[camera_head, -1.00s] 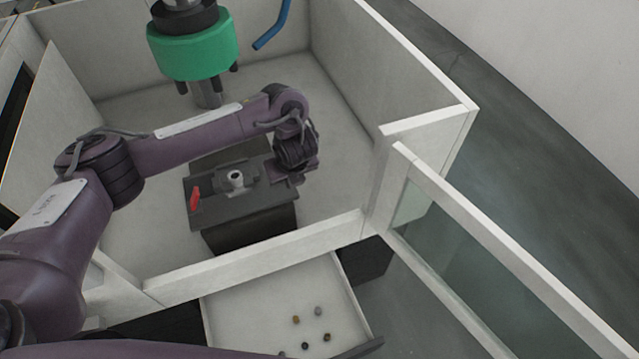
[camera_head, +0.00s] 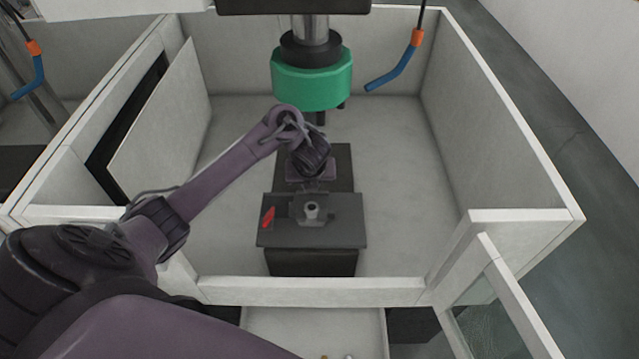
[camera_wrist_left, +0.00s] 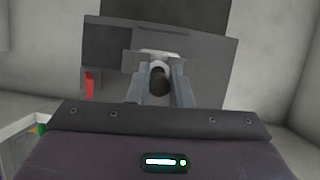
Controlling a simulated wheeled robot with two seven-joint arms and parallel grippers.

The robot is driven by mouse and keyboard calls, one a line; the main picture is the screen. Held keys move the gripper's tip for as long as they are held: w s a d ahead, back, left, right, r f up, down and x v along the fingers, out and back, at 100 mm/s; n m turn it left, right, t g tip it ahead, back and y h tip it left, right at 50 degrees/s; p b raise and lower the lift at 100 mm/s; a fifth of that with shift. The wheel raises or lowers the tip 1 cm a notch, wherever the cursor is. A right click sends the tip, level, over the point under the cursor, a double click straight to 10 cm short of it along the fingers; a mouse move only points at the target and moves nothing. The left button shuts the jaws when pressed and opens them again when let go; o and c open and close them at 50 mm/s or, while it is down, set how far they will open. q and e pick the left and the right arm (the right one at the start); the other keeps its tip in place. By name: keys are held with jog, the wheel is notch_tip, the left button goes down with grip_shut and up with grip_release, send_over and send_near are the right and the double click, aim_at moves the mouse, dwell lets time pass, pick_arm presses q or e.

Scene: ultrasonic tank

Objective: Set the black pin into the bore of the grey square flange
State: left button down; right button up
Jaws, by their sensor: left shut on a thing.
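The black pin (camera_wrist_left: 160,82) is between the fingers of my left gripper (camera_wrist_left: 160,94) in the left wrist view, and the gripper is shut on it. The grey square flange (camera_head: 312,218) sits on a dark block, with a light round boss around its bore. In the left wrist view the flange (camera_wrist_left: 139,62) lies just beyond the pin, which covers the bore. I cannot tell whether the pin touches it or has entered it. In the head view my left wrist is behind the flange, and the pin cannot be made out. My right gripper is not in view.
The dark block (camera_head: 340,235) stands inside a pale walled enclosure, with a red lever (camera_head: 267,217) on its left. A green spindle head (camera_head: 312,80) hangs above and behind my wrist. A blue hose (camera_head: 388,77) hangs at right. Free floor lies right of the block.

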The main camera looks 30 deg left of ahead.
aim_at(311, 202)
pick_arm(q)
jog(key=shift+s+d+f+b, duration=0.1)
jog(key=shift+s+f+b, duration=0.05)
jog(key=shift+f+b, duration=0.5)
notch_tip(311, 202, down, 5)
jog(key=b, duration=0.4)
jog(key=shift+r, duration=0.15)
jog(key=shift+w+r, duration=0.1)
jog(key=shift+w, duration=0.1)
jog(key=shift+f+b, duration=0.3)
jog(key=shift+f, duration=0.15)
dwell(1.6)
jog(key=c, duration=1.2)
grip_release()
jog(key=shift+c, duration=0.2)
jog(key=shift+o, duration=0.5)
